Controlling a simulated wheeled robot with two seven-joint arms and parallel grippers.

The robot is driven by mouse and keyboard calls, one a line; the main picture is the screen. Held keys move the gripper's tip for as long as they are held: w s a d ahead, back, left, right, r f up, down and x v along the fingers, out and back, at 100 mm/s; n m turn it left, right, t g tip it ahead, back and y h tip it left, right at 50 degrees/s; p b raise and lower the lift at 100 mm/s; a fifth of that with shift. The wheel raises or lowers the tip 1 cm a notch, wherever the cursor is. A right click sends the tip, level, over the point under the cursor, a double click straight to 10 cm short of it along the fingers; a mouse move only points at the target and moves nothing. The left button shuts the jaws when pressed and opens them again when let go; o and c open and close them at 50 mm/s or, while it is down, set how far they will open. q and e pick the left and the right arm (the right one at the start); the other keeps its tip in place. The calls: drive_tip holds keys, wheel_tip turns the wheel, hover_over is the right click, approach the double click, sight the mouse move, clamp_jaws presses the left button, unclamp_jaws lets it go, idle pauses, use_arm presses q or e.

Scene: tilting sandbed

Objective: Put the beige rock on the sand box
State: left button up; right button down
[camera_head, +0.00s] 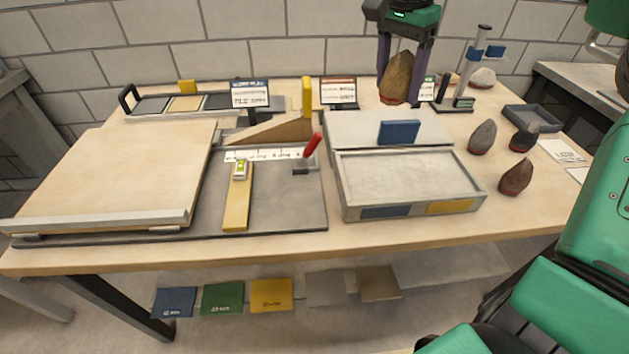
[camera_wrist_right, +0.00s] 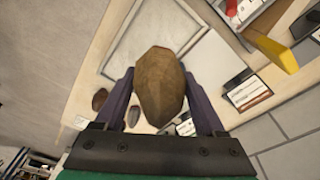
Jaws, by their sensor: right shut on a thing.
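The beige rock (camera_head: 397,78) is a tan-brown, rounded lump with a reddish base, held upright at the back right of the table. My right gripper (camera_head: 402,72) comes down from above and is shut on it, one finger on each side. In the right wrist view, the rock (camera_wrist_right: 160,85) sits between the finger ends of the gripper (camera_wrist_right: 162,100). The sand box (camera_head: 418,208) is a shallow grey tray of pale, flat sand at centre right, in front of and below the held rock. No rock lies on the sand. My left gripper is not in view.
A grey rock (camera_head: 482,137), a dark rock (camera_head: 524,138) and a red-brown rock (camera_head: 515,177) stand right of the sand box. A whitish rock (camera_head: 483,78) and a stand (camera_head: 473,72) are at the back right. A blue block (camera_head: 399,132) stands behind the sand.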

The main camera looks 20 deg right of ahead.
drive_tip(key=shift+w+a+f, duration=0.1)
drive_tip(key=shift+a+f, duration=0.15)
drive_tip(key=f, duration=0.6)
drive_tip(key=f+b, duration=0.1)
drive_tip(key=f, duration=0.6)
drive_tip(key=d+f+b, duration=0.1)
drive_tip(key=f, duration=0.6)
drive_tip(key=shift+d, duration=0.1)
drive_tip(key=shift+f, duration=0.1)
unclamp_jaws()
drive_tip(key=shift+r, duration=0.4)
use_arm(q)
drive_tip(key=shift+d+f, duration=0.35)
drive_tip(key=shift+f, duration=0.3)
use_arm(e)
wheel_tip(320, 180, up, 12)
drive_tip(key=a, duration=0.1)
drive_tip(key=shift+s+a+f, duration=0.25)
drive_tip(key=shift+f, duration=0.1)
